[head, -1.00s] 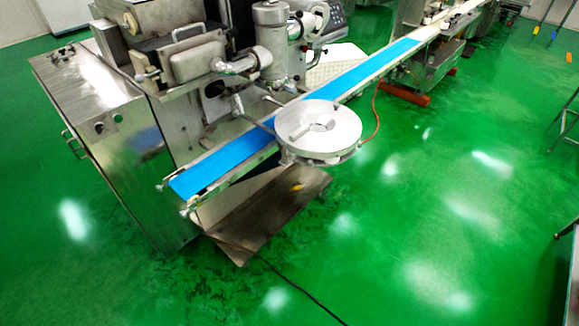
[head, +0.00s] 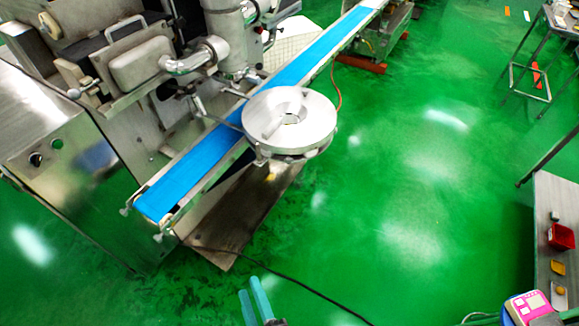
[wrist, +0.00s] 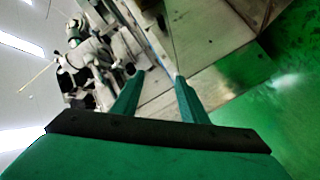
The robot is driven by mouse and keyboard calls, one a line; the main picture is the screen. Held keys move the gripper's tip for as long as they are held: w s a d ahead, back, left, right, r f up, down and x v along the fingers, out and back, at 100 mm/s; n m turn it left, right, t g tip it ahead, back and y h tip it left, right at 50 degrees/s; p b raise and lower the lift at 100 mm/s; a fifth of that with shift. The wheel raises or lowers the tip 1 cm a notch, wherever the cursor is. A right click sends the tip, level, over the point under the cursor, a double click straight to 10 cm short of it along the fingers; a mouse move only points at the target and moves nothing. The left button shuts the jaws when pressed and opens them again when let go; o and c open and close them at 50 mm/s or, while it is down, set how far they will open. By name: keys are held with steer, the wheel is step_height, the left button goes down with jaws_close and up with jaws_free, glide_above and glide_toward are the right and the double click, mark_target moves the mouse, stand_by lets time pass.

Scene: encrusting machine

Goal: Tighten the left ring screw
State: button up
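The encrusting machine (head: 150,110) stands at the upper left in the head view. A bent metal pipe (head: 195,57) joins its upright cylinder (head: 228,38). The left ring screw is too small to make out for certain. My gripper (head: 252,287) shows its teal fingers at the bottom edge of the head view, above the green floor and well apart from the machine. In the wrist view my gripper (wrist: 159,76) is open, with an empty gap between its two fingertips. Blurred machine parts (wrist: 92,65) show beyond it at upper left.
A blue conveyor belt (head: 190,180) runs diagonally in front of the machine, with a round metal disc (head: 312,117) beside it. A dark cable (head: 290,282) lies on the floor. A table (head: 555,205) with small items stands at right. The middle floor is clear.

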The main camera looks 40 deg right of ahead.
steer(key=w+d+r+n+h, duration=0.2)
steer(key=w+d+n+h, duration=0.3)
steer(key=w+d, duration=0.55)
steer(key=n+g+h, duration=0.2)
steer(key=n, duration=0.3)
glide_toward(289, 162)
steer(key=x, duration=0.7)
steer(key=shift+w+d, duration=0.3)
steer(key=shift+a, duration=0.1)
jaws_close()
